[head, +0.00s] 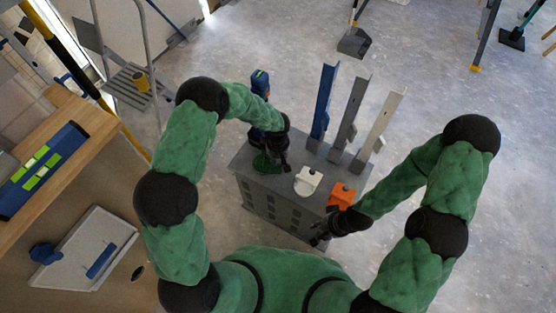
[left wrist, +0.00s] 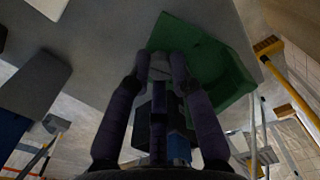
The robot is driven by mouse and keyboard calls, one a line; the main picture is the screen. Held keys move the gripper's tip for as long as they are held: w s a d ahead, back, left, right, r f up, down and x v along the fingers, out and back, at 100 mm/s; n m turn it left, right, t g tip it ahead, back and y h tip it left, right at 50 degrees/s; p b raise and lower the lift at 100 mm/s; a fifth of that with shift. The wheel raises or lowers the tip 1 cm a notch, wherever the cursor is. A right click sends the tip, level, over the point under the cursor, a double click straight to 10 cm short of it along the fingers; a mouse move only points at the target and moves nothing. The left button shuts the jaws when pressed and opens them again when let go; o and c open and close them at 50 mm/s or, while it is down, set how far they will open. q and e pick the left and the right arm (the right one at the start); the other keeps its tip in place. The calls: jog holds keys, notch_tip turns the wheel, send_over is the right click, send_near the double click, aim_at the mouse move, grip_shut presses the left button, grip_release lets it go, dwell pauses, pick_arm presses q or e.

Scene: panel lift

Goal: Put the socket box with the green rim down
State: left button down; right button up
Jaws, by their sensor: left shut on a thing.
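The green socket box (head: 264,164) is at the left end of the grey cabinet top (head: 318,163). My left gripper (head: 278,160) is shut on it from above. In the left wrist view the green box (left wrist: 222,68) shows beyond the fingertips of my left gripper (left wrist: 160,62), against the grey top. The fingers and the dark picture hide part of it. I cannot tell whether its underside touches the top. My right gripper (head: 320,236) is at the cabinet's front right edge, below the orange box; its fingers are too small and dark to judge.
A white box (head: 308,181) and an orange box (head: 341,195) stand right of the green one. Blue (head: 323,105), grey (head: 347,120) and white (head: 379,130) uprights stand along the back. A blue drill (head: 261,86) stands behind my left gripper. A workbench (head: 85,150) is at left.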

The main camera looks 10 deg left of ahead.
pick_arm(q)
jog(key=c, duration=1.1)
grip_release()
jog(key=shift+r, duration=0.2)
notch_tip(320, 180, up, 11)
jog(key=p, duration=0.4)
jog(key=s+f+m+h, duration=0.2)
jog(key=s+f+m, duration=0.2)
jog(key=s, duration=0.7)
jog(key=s+f+m+h, duration=0.2)
jog(key=s+f+m, duration=0.2)
jog(key=s+f, duration=0.3)
jog(key=s, duration=0.5)
jog(key=shift+s+a+m, duration=0.15)
jog(key=shift+a+m, duration=0.1)
jog(key=shift+m, duration=0.15)
